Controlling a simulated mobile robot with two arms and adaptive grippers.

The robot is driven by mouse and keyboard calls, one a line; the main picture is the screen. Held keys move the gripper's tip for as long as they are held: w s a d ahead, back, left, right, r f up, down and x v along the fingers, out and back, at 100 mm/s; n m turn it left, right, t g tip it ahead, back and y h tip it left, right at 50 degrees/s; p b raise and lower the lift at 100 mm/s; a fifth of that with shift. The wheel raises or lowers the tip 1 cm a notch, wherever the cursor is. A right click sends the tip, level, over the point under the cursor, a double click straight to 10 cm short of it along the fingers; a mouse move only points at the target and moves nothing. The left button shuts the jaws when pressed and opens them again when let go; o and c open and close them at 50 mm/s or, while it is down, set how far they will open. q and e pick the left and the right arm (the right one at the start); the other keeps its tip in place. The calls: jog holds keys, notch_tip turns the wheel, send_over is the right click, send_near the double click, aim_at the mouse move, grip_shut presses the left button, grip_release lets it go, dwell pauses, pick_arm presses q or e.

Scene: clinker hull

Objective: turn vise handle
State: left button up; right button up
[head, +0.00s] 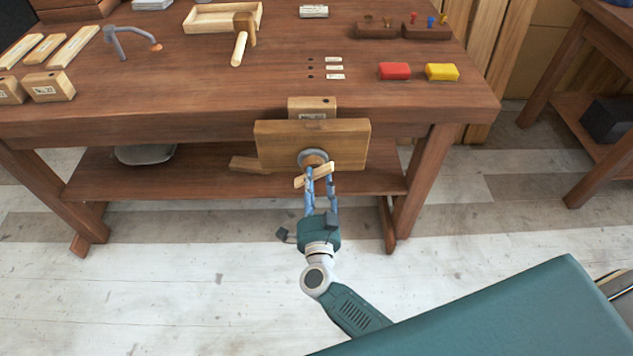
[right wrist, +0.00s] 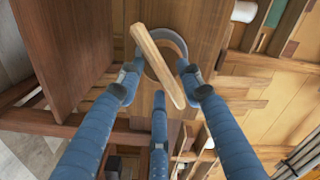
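The vise handle (head: 314,174) is a light wooden bar in front of a grey round hub (head: 309,155) on the vise's wooden front jaw (head: 345,140). It is slightly tilted in the head view, its right end higher. In the right wrist view the handle (right wrist: 157,62) runs from upper left to lower right across the grey ring. My right gripper (head: 320,175) has its blue fingers at the handle. In the wrist view its fingertips (right wrist: 160,80) are spread on both sides of the bar, with gaps visible. My left gripper is not in view.
The vise is at the front edge of a brown workbench (head: 200,90). On top are a mallet (head: 242,40), a wooden tray (head: 195,20), a red block (head: 394,71), a yellow block (head: 441,72) and wooden blocks. A lower shelf (head: 110,180) lies behind the vise. The floor in front is clear.

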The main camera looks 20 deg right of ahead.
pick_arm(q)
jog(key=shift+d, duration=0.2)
pick_arm(e)
jog(key=shift+c, duration=1)
grip_shut()
pick_arm(q)
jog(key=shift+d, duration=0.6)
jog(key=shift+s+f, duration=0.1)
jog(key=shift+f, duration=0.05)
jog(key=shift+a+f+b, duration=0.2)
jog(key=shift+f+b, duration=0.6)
jog(key=shift+b, duration=0.05)
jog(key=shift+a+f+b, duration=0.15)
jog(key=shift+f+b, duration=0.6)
jog(key=shift+b, duration=0.1)
pick_arm(e)
jog(key=shift+a+f+m, duration=0.1)
jog(key=shift+f+m, duration=0.1)
jog(key=shift+m, duration=1.45)
jog(key=shift+f+m, duration=0.15)
jog(key=shift+m, duration=1.5)
